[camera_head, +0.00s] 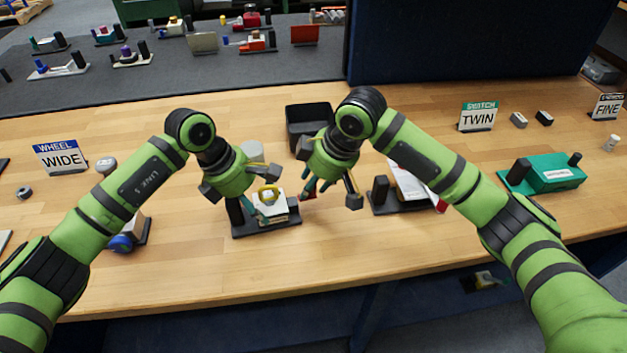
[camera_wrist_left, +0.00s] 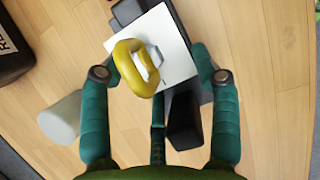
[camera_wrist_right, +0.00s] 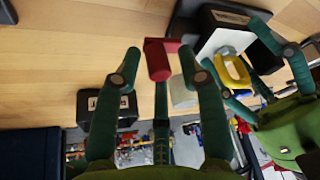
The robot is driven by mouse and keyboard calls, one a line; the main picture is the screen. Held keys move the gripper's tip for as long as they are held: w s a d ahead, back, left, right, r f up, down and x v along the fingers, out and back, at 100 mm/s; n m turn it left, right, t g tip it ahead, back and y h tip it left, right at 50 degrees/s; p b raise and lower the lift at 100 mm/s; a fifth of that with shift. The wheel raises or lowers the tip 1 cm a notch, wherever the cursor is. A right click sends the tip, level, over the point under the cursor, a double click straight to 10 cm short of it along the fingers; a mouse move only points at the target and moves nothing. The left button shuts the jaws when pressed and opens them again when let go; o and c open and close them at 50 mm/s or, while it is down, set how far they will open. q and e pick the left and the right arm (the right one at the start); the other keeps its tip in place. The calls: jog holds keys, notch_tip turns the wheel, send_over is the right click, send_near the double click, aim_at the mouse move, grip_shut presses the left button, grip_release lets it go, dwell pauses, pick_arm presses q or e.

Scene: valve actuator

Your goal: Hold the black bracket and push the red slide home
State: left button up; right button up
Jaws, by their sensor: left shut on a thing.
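The work piece has a black base (camera_head: 266,228), a white block (camera_wrist_left: 178,50), a yellow ring (camera_wrist_left: 133,68) and an upright black bracket (camera_head: 234,211). The bracket also shows in the left wrist view (camera_wrist_left: 185,122). My left gripper (camera_head: 240,190) is over the piece, shut on the black bracket; the exact contact is partly hidden. The red slide (camera_wrist_right: 158,62) sticks out from the piece's right side in the head view. My right gripper (camera_wrist_right: 158,80) is open, with its fingers on either side of the red slide, apart from it.
A black bin (camera_head: 308,118) stands behind the grippers. Another fixture with a black base (camera_head: 408,205) is close on the right, partly behind my right arm. A green unit (camera_head: 550,172) is farther right.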

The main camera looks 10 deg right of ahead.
pick_arm(q)
jog(key=shift+s+a+f, duration=0.1)
jog(key=shift+s+f, duration=0.05)
jog(key=shift+f, duration=0.2)
pick_arm(e)
grip_shut()
jog(key=shift+a, duration=0.1)
jog(key=shift+s+a+r, duration=0.1)
jog(key=shift+s+a, duration=0.05)
jog(key=shift+a, duration=0.6)
jog(key=shift+s+a, duration=0.1)
jog(key=shift+a, duration=0.65)
jog(key=shift+o, duration=2.1)
grip_release()
jog(key=shift+a, duration=0.1)
jog(key=shift+d, duration=0.2)
jog(key=v, duration=1.2)
jog(key=shift+a, duration=0.2)
